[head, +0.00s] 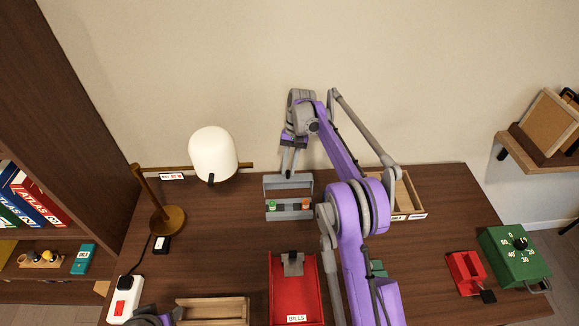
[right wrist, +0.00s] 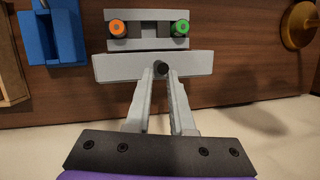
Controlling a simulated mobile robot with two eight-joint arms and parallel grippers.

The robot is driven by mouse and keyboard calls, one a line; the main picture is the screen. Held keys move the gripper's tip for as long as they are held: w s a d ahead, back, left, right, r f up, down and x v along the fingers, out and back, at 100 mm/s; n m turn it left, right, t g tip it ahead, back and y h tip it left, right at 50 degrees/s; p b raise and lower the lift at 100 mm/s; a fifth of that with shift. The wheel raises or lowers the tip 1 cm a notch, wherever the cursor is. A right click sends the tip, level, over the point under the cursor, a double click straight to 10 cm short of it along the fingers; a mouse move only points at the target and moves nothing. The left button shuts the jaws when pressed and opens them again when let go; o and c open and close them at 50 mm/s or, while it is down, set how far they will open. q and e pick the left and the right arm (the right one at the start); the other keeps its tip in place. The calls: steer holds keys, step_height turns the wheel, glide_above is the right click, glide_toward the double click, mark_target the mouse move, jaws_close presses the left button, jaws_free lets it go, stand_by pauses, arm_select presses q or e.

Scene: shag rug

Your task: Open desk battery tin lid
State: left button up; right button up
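The grey battery tin (head: 289,215) stands on the desk, with a green and an orange battery showing in it. Its grey lid (head: 272,184) appears raised upright along the back edge. In the right wrist view the lid (right wrist: 115,68) is a pale bar close to the camera, with a dark knob (right wrist: 161,69) on it. The batteries show beyond it. My right gripper (head: 288,174) reaches down from behind the tin. Its fingertips (right wrist: 163,76) come together at the knob and look closed on it. Only a piece of my left arm shows at the bottom left; its fingers are hidden.
A red bills tray (head: 310,288) is in front of the tin. A lamp (head: 213,153) stands left. A wooden tray (head: 411,197) is at right, partly behind my arm. A red holder (head: 465,270) and green timer box (head: 514,257) are farther right. Bare desk lies between.

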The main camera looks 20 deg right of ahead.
steer(key=shift+o, duration=0.5)
steer(key=shift+s+a+f, duration=0.1)
steer(key=shift+a+f, duration=0.05)
steer(key=shift+f, duration=0.25)
steer(key=p+v, duration=0.1)
steer(key=v, duration=0.7)
steer(key=shift+r, duration=0.2)
